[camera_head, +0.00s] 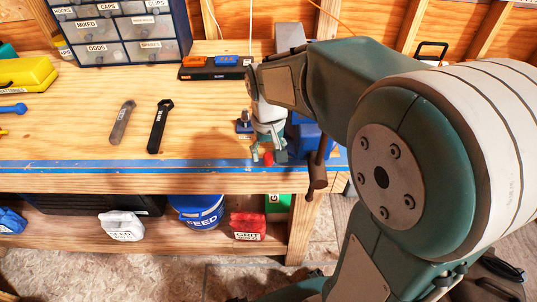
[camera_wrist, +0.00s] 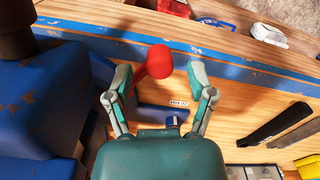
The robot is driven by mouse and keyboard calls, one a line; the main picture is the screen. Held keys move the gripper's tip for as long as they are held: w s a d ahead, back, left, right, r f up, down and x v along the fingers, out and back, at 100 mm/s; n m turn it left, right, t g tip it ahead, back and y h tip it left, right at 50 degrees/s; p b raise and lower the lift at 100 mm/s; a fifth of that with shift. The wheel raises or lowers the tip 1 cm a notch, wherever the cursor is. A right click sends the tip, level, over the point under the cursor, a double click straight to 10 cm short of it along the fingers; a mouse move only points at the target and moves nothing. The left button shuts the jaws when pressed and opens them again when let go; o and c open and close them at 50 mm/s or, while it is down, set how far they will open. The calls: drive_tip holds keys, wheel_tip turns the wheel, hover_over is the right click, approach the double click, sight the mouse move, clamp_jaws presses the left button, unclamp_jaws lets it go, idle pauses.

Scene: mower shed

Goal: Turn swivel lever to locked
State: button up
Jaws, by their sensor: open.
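The swivel lever is red with a round knob (camera_wrist: 157,61). It sits at the base of a blue vise (camera_wrist: 35,110) near the bench's front edge. In the head view the red knob (camera_head: 268,159) shows just below my gripper (camera_head: 266,150), and the vise (camera_head: 304,134) is partly hidden by my arm. In the wrist view my gripper (camera_wrist: 158,75) is open, with one fingertip on each side of the lever. The knob lies between the tips, nearer the left one; I cannot tell whether they touch. The left finger hides part of the lever's shaft.
The vise's dark handle (camera_head: 317,172) hangs over the front edge. Two flat bars, one black (camera_head: 160,127) and one grey (camera_head: 122,122), lie left. Drawers (camera_head: 125,32) stand behind; the bench's middle is mostly clear.

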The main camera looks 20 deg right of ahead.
drive_tip(key=shift+a+f, duration=0.2)
drive_tip(key=shift+f, duration=0.65)
drive_tip(key=shift+d, duration=0.25)
clamp_jaws()
